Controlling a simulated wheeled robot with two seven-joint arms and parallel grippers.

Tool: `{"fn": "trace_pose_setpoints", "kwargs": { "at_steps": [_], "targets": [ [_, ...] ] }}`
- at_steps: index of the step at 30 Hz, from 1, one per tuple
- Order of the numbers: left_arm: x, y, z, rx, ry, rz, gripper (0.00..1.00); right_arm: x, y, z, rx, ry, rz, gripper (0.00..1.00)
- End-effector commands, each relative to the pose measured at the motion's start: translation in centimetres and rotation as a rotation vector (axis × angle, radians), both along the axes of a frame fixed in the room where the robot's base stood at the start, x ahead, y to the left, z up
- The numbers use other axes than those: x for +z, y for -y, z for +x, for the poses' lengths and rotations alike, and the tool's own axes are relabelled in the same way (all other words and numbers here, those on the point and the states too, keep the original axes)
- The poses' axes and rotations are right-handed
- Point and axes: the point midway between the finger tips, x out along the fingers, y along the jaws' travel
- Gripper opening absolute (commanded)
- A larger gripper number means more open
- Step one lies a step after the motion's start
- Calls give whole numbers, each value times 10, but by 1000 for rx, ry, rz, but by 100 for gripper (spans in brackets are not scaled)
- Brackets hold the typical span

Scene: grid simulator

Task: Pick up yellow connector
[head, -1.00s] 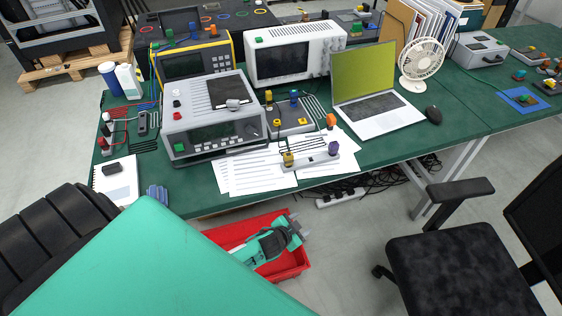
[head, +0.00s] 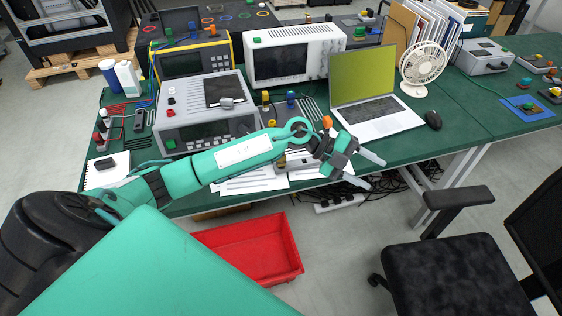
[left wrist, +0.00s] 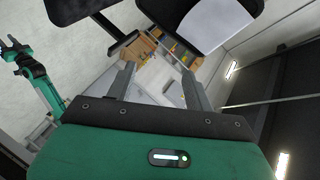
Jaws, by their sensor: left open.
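A yellow connector (head: 265,97) stands on a grey board on the green bench, beside a blue connector (head: 290,97). The white strip in front of this board, with another yellow piece, is mostly hidden by my left arm. My left gripper (head: 365,170) is open and empty, in front of the laptop near the bench's front edge, to the right of the connectors. Its two fingers also show apart in the left wrist view (left wrist: 158,85). What seems to be my right gripper (left wrist: 12,48) is at the left of that view, too small to judge.
A laptop (head: 375,106), grey instruments (head: 205,108), an orange piece (head: 327,121) and papers (head: 235,187) crowd the bench. An empty red bin (head: 258,262) is on the floor below. A black chair (head: 437,270) stands right.

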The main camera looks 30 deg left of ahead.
Motion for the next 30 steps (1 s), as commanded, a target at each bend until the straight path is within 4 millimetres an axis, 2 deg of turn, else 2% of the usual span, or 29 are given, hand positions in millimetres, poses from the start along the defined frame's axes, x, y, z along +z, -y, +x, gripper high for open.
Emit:
{"fn": "trace_pose_setpoints", "kwargs": {
  "at_steps": [5, 7, 12, 15, 18, 21, 30],
  "targets": [
    [-18, -74, 4, -98, -78, 474, 53, -1, 8, 5, 2, 6, -9, 36],
    [-19, -113, 7, -84, -128, 656, 53, 0, 7, 8, 2, 9, -9, 36],
    [-6, -200, 12, 22, -255, 1006, 53, 0, 3, 9, 0, 5, -5, 36],
    [5, -235, 11, 85, -309, 1131, 53, -1, 0, 8, -1, 3, -1, 36],
    [11, -254, 10, 125, -341, 1198, 53, -1, -2, 6, -2, 3, 2, 36],
    [6, -260, 9, 139, -356, 1221, 53, 1, -4, 4, -3, 1, 4, 36],
    [-50, -260, 9, 138, -358, 1221, 53, 2, -2, -5, -2, -2, 4, 36]
  ]
}}
